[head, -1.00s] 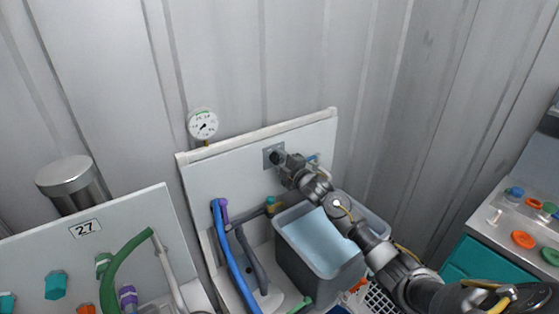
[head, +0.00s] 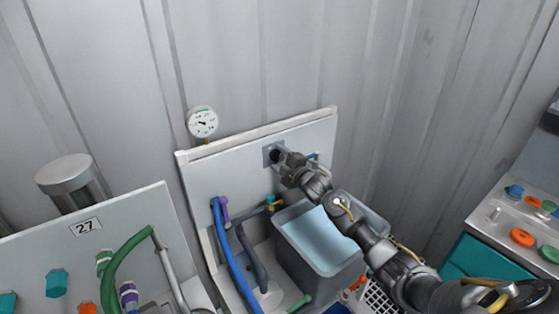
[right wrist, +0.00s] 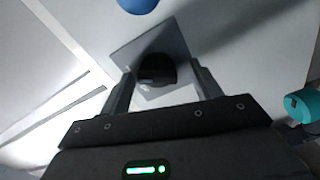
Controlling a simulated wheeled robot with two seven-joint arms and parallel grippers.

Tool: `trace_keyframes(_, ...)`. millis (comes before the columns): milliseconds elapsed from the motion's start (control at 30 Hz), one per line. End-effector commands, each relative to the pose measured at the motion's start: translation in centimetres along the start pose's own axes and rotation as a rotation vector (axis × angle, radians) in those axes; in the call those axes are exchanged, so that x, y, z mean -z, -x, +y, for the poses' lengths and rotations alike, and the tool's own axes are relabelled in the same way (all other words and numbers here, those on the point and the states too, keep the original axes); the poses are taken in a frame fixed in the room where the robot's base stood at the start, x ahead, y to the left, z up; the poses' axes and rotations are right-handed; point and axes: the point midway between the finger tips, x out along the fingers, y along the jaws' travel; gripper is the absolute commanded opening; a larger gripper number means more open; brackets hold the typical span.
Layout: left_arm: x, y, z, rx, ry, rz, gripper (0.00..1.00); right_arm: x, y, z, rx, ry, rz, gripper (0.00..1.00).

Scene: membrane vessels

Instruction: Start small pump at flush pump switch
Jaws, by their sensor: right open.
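The flush pump switch is a black knob (right wrist: 157,68) on a square grey plate (right wrist: 124,52), fixed to the pale upright panel. In the head view the plate (head: 267,155) shows only in part, behind my right gripper (head: 281,156). In the right wrist view my right gripper (right wrist: 162,75) is open, with one finger on each side of the knob. I cannot tell whether the fingers touch it. My left gripper is not in view.
A round pressure gauge (head: 202,122) stands above the panel (head: 230,170). A grey tank (head: 305,268) of pale blue liquid sits below my right arm. Blue (head: 232,262) and green (head: 116,262) hoses are at left. A teal bench (head: 488,262) stands at right.

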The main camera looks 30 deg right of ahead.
Motion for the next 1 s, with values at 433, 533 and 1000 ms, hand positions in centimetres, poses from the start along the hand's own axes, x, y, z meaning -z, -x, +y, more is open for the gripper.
trace_keyframes(433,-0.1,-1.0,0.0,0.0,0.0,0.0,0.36,-0.1,4.5,-0.2,-0.001,0.004,0.001,0.63)
trace_keyframes(533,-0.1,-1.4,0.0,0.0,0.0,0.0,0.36,-0.1,6.5,-0.3,0.0,0.003,0.001,0.63)
trace_keyframes(1000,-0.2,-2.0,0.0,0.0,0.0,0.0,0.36,0.0,10.9,0.0,-0.001,0.0,0.0,0.63)
